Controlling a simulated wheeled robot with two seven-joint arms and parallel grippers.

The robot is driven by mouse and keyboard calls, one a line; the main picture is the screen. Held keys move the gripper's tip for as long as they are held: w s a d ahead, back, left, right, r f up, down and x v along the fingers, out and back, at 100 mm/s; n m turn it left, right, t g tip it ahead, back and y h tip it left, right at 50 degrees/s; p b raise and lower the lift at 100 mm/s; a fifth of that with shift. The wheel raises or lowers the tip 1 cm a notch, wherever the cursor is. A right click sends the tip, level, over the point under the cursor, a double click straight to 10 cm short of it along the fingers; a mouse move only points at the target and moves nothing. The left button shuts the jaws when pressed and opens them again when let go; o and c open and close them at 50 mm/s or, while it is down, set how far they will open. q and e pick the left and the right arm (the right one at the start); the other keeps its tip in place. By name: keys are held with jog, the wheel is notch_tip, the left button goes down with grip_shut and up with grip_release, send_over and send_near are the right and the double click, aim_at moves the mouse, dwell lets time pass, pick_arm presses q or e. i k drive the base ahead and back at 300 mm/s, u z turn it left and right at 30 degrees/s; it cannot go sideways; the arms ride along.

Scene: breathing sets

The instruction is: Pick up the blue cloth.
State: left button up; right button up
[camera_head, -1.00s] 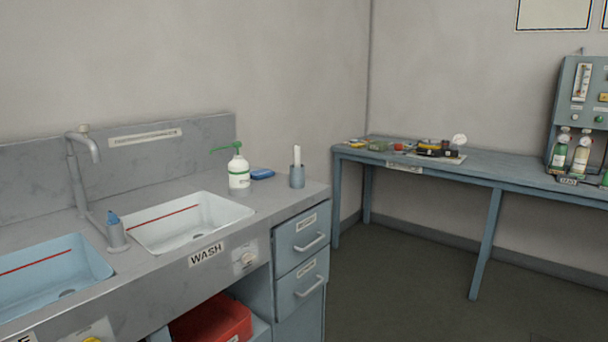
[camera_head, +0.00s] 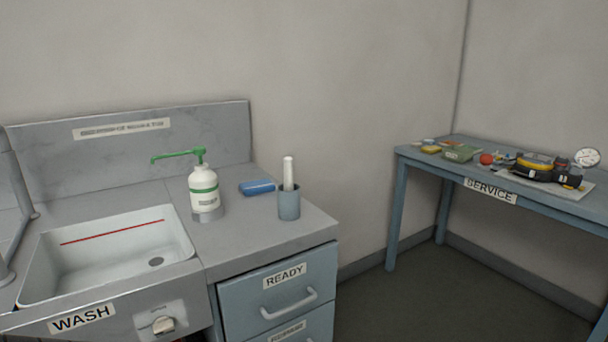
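A small flat blue item (camera_head: 257,187) lies on the grey counter behind the sink's right end, between the pump bottle and the cup. It may be the blue cloth, but at this size I cannot tell whether it is a folded cloth or a sponge. Neither of my grippers is in view.
A white pump bottle (camera_head: 204,188) with green bands stands left of the blue item. A grey-blue cup (camera_head: 289,204) holding a white stick stands to its right. The white WASH sink (camera_head: 112,265) is at left. A blue SERVICE table (camera_head: 420,153) with equipment stands at right.

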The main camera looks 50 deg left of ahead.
aim_at(256, 187)
jog(key=i, duration=2.05)
jog(key=u, duration=3.75)
